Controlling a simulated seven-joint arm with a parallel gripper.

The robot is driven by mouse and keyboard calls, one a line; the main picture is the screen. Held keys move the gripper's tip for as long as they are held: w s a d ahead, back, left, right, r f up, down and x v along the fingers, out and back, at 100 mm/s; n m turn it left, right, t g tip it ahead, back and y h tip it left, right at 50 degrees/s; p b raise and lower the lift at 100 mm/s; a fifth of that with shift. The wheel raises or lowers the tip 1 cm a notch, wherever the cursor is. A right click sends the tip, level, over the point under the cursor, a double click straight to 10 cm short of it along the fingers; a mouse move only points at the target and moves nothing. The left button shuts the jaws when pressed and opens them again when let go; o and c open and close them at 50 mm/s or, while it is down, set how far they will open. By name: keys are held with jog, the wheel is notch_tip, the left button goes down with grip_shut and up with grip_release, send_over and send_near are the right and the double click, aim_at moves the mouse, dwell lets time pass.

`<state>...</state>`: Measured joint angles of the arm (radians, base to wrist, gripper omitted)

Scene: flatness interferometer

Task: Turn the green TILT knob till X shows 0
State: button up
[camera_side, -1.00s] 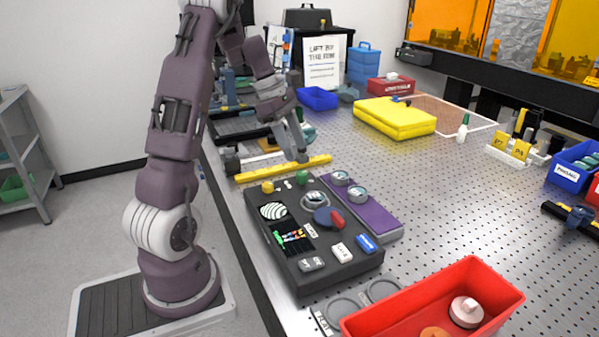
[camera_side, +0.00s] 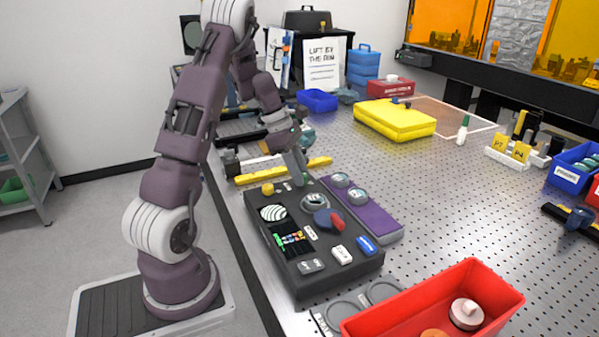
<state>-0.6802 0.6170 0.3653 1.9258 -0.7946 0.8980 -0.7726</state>
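The dark grey interferometer console (camera_side: 330,272) lies on the perforated table. The green TILT knob sits at its far edge, mostly hidden behind my gripper; only a bit of green shows beside the fingertips. My gripper (camera_side: 298,170) points down at the knob with its fingertips at or very near it. I cannot tell whether it is touching or gripping the knob. A yellow knob (camera_side: 267,189) stands to the left. The round striped fringe screen (camera_side: 273,212) and a small dark display (camera_side: 292,242) with coloured marks are on the console. The X reading is too small to read.
A yellow bar (camera_side: 318,162) lies just behind the console. A purple tray (camera_side: 375,222) with round silver parts stands against its right side. A red bin (camera_side: 400,318) is at the front.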

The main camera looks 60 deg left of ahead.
grip_shut()
jog(key=shift+m, duration=0.3)
jog(key=m+g, duration=0.1)
jog(key=m, duration=0.2)
jog(key=shift+w+a+m+h, duration=0.1)
jog(key=shift+m+h, duration=0.3)
jog(key=m+g, duration=0.1)
jog(key=m, duration=0.1)
jog(key=m+g, duration=0.1)
jog(key=m, duration=0.2)
jog(key=shift+w+h, duration=0.15)
jog(key=shift+h, duration=0.15)
jog(key=shift+m+g, duration=0.3)
jog(key=o, duration=0.9)
grip_release()
jog(key=shift+o, duration=0.2)
jog(key=shift+r, duration=0.1)
